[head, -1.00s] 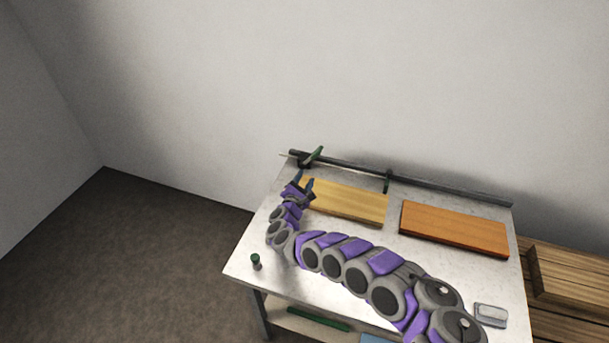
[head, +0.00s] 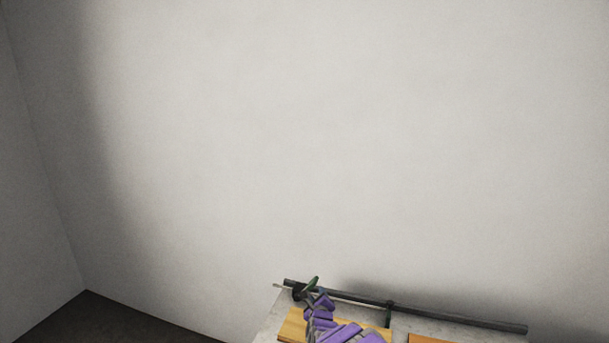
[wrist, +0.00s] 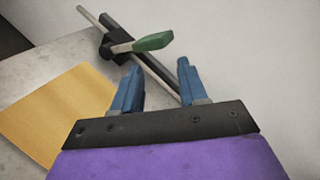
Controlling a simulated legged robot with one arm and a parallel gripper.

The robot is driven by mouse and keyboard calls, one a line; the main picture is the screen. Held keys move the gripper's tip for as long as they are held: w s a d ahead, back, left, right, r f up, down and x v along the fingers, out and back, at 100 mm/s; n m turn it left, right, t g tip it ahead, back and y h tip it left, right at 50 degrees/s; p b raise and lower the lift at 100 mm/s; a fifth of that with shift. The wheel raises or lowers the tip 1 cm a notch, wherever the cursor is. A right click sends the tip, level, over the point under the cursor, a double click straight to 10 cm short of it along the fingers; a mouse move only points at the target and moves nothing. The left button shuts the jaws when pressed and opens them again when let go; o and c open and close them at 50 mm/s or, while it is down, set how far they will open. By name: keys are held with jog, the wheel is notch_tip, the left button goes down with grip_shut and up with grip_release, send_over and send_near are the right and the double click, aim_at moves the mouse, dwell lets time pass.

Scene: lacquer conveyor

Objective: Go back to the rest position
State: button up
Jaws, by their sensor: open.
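My gripper (wrist: 157,85) is open and empty in the wrist view, its two blue fingers spread apart. In the head view my gripper (head: 322,295) shows small at the bottom, over the left part of the table (head: 400,325). A clamp with a green handle (wrist: 153,41) on a dark bar (wrist: 148,65) lies beyond the fingers. I see no contact between the fingers and the clamp. Much of my arm is cut off by the lower edge of the head view.
A pale wooden board (wrist: 62,112) lies on the table, left of my gripper in the wrist view. An orange board (head: 440,339) shows at the bottom of the head view. The grey wall (head: 300,130) stands behind the table, and the space above it is clear.

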jog(key=s+d+r+n+g+h, duration=0.2)
jog(key=s+d+r+n+g, duration=0.3)
jog(key=d+r+n, duration=0.55)
jog(key=s+d+r+n+g+b, duration=0.1)
jog(key=s+d+r, duration=0.1)
jog(key=s, duration=0.3)
jog(key=s+d+r+g+h, duration=0.1)
jog(key=s+d+r, duration=0.1)
jog(key=s, duration=0.2)
jog(key=s+d+r+n+g+b, duration=0.1)
jog(key=s+d+r, duration=0.1)
jog(key=s, duration=0.3)
jog(key=s+a+r+n+g+y, duration=0.1)
jog(key=s+a+n+g, duration=0.1)
jog(key=s, duration=1.4)
jog(key=s+a+r+n+g+y, duration=0.1)
jog(key=s+n+g, duration=0.3)
jog(key=s, duration=1.2)
jog(key=s+a+r+n+g+b, duration=0.1)
jog(key=s+a+n, duration=0.3)
jog(key=s, duration=1.2)
jog(key=n+g, duration=0.1)
jog(key=n, duration=0.3)
jog(key=shift+s+g+y, duration=0.15)
jog(key=shift+g+y, duration=0.25)
